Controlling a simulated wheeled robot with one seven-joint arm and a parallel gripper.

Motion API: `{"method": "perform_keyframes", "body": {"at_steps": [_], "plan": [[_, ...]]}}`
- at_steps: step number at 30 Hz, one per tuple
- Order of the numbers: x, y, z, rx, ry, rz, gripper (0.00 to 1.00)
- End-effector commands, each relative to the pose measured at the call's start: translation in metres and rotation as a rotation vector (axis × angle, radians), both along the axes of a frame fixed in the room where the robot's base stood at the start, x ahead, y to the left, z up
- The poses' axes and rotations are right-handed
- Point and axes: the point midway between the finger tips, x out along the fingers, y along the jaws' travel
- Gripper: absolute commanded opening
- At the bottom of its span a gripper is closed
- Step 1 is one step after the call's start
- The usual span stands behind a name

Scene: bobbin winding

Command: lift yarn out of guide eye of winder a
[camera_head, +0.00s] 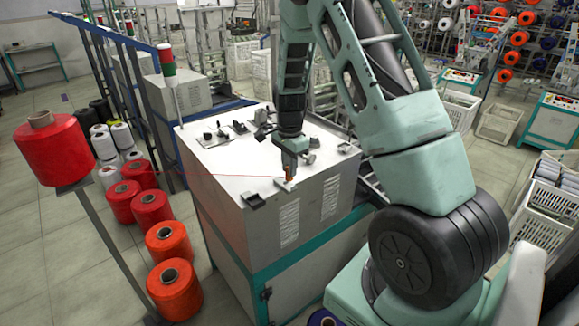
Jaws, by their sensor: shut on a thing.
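The winder (205,160) is a grey cabinet with a white top and a teal band, in the middle of the view. My gripper (289,181) points down over the front right of its top. It is shut, with a small orange piece showing at its tips. The red yarn (225,175) is a thin, nearly level line across the top that ends at the gripper tips. A small pale fitting (285,184), perhaps the guide eye, is right at the fingertips. Whether the yarn sits inside the eye is too small to tell.
A large red yarn cone (52,148) stands on a post at left. Several red cones (174,288) stand on the floor beside the winder. Dark fittings (212,132) line the back of the top, and a black block (254,200) sits at its front edge. White crates (549,193) are at right.

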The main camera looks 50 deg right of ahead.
Motion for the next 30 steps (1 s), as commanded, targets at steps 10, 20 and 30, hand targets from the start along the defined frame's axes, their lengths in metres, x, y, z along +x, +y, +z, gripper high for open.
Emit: {"method": "perform_keyframes", "body": {"at_steps": [10,20,30], "plan": [[0.000,0.000,0.005,0.000,0.000,0.000,0.02],[0.000,0.000,0.015,0.000,0.000,-0.001,0.02],[0.000,0.000,0.031,0.000,0.000,-0.001,0.02]]}}
